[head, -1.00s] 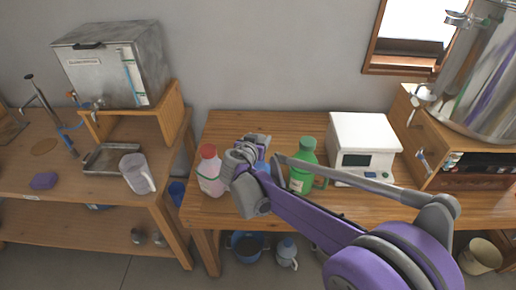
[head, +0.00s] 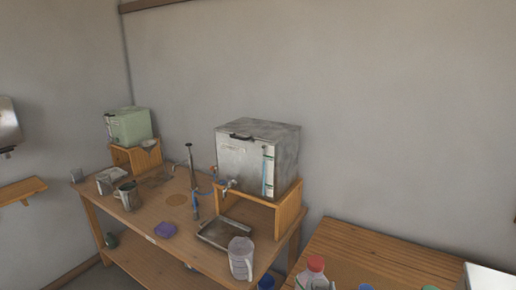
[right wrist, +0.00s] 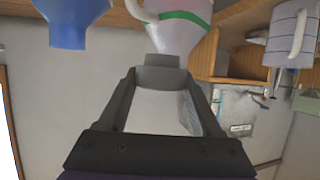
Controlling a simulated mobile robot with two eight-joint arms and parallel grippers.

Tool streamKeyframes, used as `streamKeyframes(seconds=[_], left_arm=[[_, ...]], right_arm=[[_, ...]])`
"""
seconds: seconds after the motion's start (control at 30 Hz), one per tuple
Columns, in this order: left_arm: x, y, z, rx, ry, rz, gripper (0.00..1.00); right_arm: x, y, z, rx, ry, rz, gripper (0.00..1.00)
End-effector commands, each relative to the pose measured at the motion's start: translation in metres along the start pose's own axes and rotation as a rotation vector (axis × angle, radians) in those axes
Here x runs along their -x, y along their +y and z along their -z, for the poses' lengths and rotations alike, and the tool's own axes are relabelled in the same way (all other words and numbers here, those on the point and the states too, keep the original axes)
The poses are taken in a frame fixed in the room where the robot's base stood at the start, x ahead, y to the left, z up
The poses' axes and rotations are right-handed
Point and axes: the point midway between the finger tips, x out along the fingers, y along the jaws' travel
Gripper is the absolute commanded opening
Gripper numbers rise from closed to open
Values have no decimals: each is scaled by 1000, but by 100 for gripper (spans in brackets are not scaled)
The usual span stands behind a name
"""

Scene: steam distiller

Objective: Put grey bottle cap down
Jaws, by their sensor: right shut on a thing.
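In the right wrist view, which looks upside down, my right gripper (right wrist: 161,72) is shut on the grey bottle cap (right wrist: 162,61) between its fingertips. A pale bottle with a green band (right wrist: 181,30) and a white handle lies in line with the cap. I cannot tell whether the cap touches it or sits on it. In the head view, a small grey part of my right gripper (head: 322,285) shows at the bottom edge beside the red-capped bottle (head: 311,273). My left gripper is not in view.
A wooden table (head: 345,246) fills the lower right. The left table holds a clear jug (head: 240,258), a metal tray (head: 225,234), a purple block (head: 165,230) and a metal distiller (head: 255,160) on a stand. A blue vessel (right wrist: 70,25) is close in the wrist view.

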Motion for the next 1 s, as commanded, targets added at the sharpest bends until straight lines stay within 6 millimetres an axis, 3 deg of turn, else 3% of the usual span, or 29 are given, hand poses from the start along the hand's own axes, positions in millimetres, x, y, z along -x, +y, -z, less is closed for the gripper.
streamKeyframes(seconds=[0.23,0.4,1.0], left_arm=[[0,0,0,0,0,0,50],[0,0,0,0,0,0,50],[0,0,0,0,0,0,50]], right_arm=[[5,1,-39,45,3,118,5],[12,2,-54,80,4,207,5],[24,11,-59,118,2,285,5]])
